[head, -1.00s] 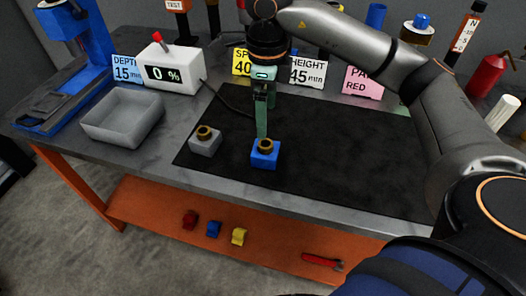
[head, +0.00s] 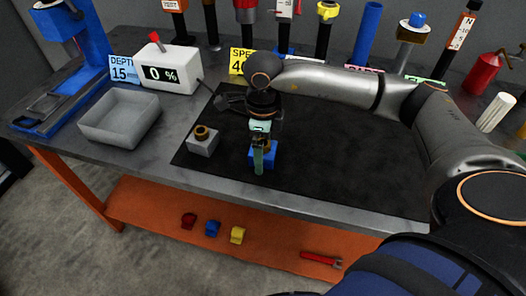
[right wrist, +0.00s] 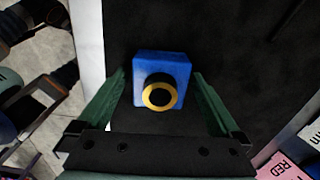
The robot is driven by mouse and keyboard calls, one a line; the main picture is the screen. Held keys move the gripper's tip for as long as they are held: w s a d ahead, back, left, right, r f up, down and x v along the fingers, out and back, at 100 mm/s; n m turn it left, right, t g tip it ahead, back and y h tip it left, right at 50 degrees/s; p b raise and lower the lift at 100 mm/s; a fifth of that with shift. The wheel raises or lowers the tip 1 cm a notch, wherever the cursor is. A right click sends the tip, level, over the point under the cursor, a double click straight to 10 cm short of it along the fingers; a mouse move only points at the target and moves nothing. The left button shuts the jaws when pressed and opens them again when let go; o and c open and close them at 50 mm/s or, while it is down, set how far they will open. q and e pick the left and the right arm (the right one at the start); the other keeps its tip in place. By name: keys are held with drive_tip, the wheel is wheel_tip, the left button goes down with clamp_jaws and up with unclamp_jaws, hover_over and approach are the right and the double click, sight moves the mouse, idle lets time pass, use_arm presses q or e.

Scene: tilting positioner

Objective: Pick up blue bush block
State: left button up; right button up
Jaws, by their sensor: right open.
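The blue bush block (head: 271,158) sits on the black mat near its front edge; in the head view my right gripper covers much of it. In the right wrist view the blue bush block (right wrist: 163,68) shows with its brass-rimmed round bush facing the camera. My right gripper (head: 259,168) points down over it. In the right wrist view the open green fingers of this gripper (right wrist: 158,88) stand on either side of the block, with gaps between. My left gripper is not in view.
A grey block with a brass bush (head: 203,143) stands left of the blue one. A grey tray (head: 119,118) and a white 0 % display box (head: 170,72) are further left. The black mat (head: 350,160) is clear to the right. Several bottles and tools line the back.

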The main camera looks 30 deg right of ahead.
clamp_jaws()
idle(0.8)
drive_tip(key=shift+r, duration=0.15)
